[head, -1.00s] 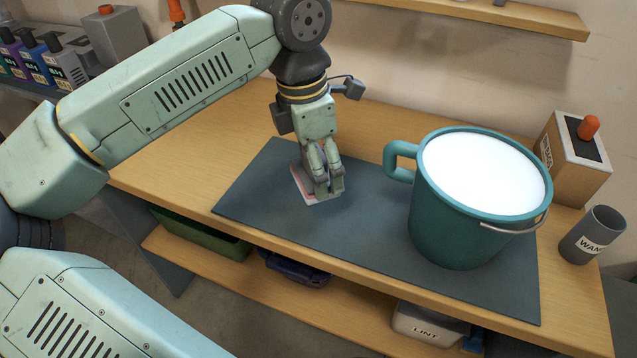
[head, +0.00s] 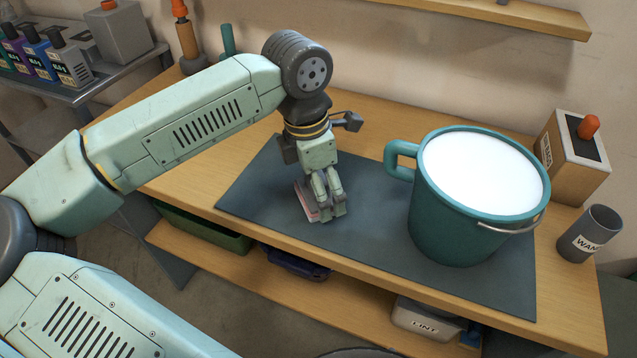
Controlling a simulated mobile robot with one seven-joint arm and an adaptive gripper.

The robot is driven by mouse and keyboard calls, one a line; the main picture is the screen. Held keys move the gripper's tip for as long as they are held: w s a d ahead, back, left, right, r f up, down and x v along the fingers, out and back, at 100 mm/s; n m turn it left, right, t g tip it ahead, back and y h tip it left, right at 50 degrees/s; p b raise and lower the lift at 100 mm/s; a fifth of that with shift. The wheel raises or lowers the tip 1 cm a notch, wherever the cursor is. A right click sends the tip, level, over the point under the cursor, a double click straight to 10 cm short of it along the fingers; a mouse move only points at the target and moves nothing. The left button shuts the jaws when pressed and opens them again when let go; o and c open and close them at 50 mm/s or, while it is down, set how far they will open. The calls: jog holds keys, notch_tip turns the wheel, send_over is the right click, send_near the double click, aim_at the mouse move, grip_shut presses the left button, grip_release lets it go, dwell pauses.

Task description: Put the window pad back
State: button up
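A small pale pad with a pinkish-red face (head: 306,200), which I take for the window pad, is at my gripper (head: 333,211) over the left part of the dark mat. Its left side shows beside the fingers; the rest is hidden behind them. My gripper points down with its fingers close together, and it appears shut on the pad. The pad looks tilted. I cannot tell whether its lower edge touches the mat.
A large teal bucket (head: 462,235) with white contents stands on the dark mat (head: 375,235), right of my gripper. A wooden box with an orange knob (head: 573,165) and a grey cup (head: 590,235) stand farther right. Bare mat lies between gripper and bucket.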

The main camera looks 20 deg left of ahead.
dwell(0.3)
jog(key=r+b, duration=0.1)
jog(key=r, duration=0.3)
jog(key=r+b, duration=0.1)
jog(key=r, duration=0.3)
jog(key=s+a+r, duration=0.1)
jog(key=r, duration=0.3)
jog(key=shift+b, duration=0.4)
